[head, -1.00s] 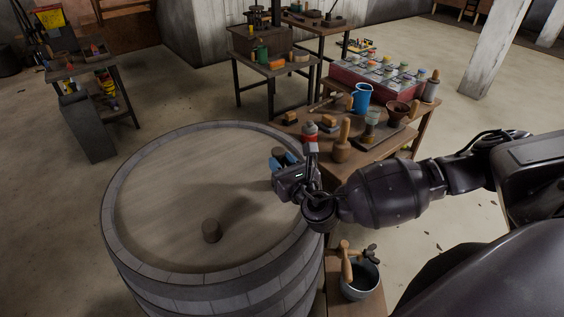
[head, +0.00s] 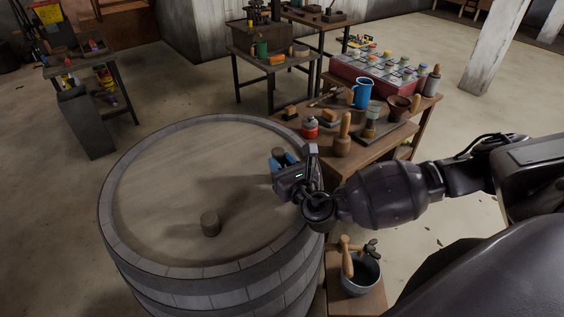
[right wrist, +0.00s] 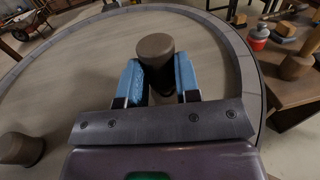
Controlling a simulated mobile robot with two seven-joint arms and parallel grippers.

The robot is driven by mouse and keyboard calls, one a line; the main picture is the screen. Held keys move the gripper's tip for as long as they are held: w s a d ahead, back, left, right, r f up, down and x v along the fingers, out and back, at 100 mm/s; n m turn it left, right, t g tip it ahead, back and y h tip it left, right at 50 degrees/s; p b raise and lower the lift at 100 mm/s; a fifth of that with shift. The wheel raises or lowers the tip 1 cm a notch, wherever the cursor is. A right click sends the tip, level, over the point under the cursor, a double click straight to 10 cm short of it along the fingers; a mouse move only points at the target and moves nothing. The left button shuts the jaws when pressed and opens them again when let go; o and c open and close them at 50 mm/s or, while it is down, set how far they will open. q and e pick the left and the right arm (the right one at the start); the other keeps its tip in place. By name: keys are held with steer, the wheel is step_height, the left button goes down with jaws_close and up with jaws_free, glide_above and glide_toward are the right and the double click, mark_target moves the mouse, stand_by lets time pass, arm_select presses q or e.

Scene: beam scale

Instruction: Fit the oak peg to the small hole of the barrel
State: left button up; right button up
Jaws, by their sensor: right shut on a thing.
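The barrel (head: 150,190) stands upright with its pale round lid facing up. A short brown plug (head: 210,224) stands on the near part of the lid; it also shows at the left edge of the right wrist view (right wrist: 20,150). My right gripper (head: 284,160), with blue finger pads, is over the lid's right side near the rim. It is shut on a short brown cylinder, the oak peg (right wrist: 156,48), which stands upright between the pads. Whether the peg's lower end touches the lid is hidden. I see no small hole. My left gripper is not in view.
A wooden workbench (head: 372,153) adjoins the barrel's right side, holding a red-and-grey can (head: 310,127), a mallet (head: 343,138), a blue jug (head: 362,94) and a red box of jars. A bucket (head: 362,277) stands below. The lid's left half is clear.

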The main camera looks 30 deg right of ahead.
steer(key=shift+f+b, duration=0.35)
steer(key=shift+f, duration=0.4)
steer(key=o, duration=1)
steer(key=shift+c, duration=0.2)
steer(key=shift+r, duration=0.1)
step_height(320, 180, up, 20)
steer(key=p, duration=0.2)
steer(key=shift+s+f, duration=0.1)
steer(key=shift+f, duration=0.1)
